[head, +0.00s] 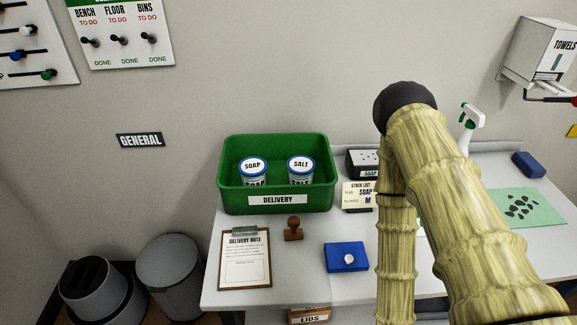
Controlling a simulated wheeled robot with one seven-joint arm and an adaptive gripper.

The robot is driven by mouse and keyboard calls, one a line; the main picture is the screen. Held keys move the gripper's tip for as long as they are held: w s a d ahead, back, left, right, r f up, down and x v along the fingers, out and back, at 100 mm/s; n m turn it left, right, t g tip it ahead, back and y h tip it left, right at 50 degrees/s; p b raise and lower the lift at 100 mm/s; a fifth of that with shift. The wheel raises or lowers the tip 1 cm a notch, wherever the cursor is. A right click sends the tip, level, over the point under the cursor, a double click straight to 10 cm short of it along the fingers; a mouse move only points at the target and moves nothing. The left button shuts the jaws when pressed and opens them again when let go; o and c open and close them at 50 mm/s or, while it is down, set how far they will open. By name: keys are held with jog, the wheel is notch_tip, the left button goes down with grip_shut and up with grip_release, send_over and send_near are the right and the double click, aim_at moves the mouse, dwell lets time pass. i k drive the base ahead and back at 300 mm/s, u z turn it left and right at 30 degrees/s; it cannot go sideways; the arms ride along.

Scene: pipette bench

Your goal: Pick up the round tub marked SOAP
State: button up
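The round tub marked SOAP (253,174) is white with a blue rim and a white lid lettered SOAP. It stands upright inside the green crate labelled DELIVERY (322,203), in its left half. A similar tub marked SALT (300,171) stands to its right in the same crate, with a gap between them. The lower parts of both tubs are hidden by the crate's front wall. My arm rises on the right of the head view, but my gripper is not in view.
The white bench (300,255) holds a delivery note clipboard (245,262), a wooden stamp (293,229), a blue pad (346,258), a stock list card (359,195) and a dark box (362,162).

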aim_at(252, 171)
jog(key=u, duration=0.5)
jog(key=k, duration=1.1)
jog(key=u, duration=0.25)
jog(key=i, duration=0.7)
jog(key=u, duration=0.3)
